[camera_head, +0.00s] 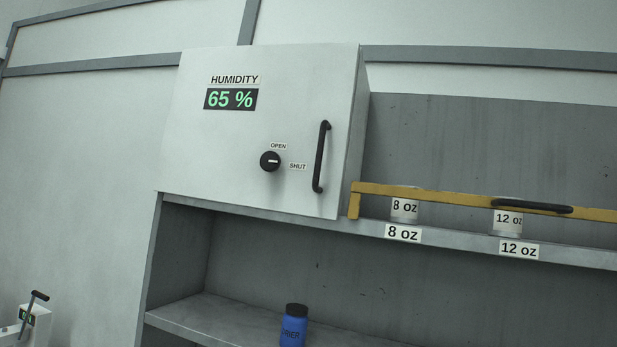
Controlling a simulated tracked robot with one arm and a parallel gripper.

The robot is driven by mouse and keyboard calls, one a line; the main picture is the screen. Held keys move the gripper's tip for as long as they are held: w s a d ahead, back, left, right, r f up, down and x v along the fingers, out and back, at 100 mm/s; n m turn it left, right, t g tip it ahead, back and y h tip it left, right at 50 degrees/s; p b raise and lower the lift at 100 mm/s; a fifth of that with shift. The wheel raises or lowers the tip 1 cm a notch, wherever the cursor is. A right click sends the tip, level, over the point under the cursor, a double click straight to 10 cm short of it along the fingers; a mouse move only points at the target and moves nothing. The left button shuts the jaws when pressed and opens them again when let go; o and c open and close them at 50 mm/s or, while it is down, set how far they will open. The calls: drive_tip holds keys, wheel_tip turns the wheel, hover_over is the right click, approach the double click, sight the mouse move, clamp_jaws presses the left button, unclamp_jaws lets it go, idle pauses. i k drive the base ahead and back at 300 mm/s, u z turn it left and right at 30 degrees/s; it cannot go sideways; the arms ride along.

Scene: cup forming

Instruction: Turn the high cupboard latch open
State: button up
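The high cupboard (215,150) is a white box with a closed door, left of centre. Its latch (270,161) is a round black knob with a white mark that points right, towards the SHUT label (297,166). The OPEN label (278,146) is just above the knob. A black vertical bar handle (320,158) is on the door to the right of the latch. A display on the door (230,99) reads HUMIDITY 65 %. My gripper is not in view.
A yellow bar (450,198) with a black handle (532,206) crosses the shelf at right, in front of items labelled 8 oz and 12 oz. A blue black-capped bottle (293,328) stands on the lower shelf (215,318). A lever device (33,318) is at lower left.

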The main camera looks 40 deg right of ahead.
sight(270, 161)
drive_tip(key=z, duration=0.45)
drive_tip(key=i, duration=0.8)
drive_tip(key=z, duration=0.6)
drive_tip(key=k, duration=0.75)
drive_tip(key=z, duration=0.2)
drive_tip(key=i, duration=0.75)
drive_tip(key=u, duration=0.1)
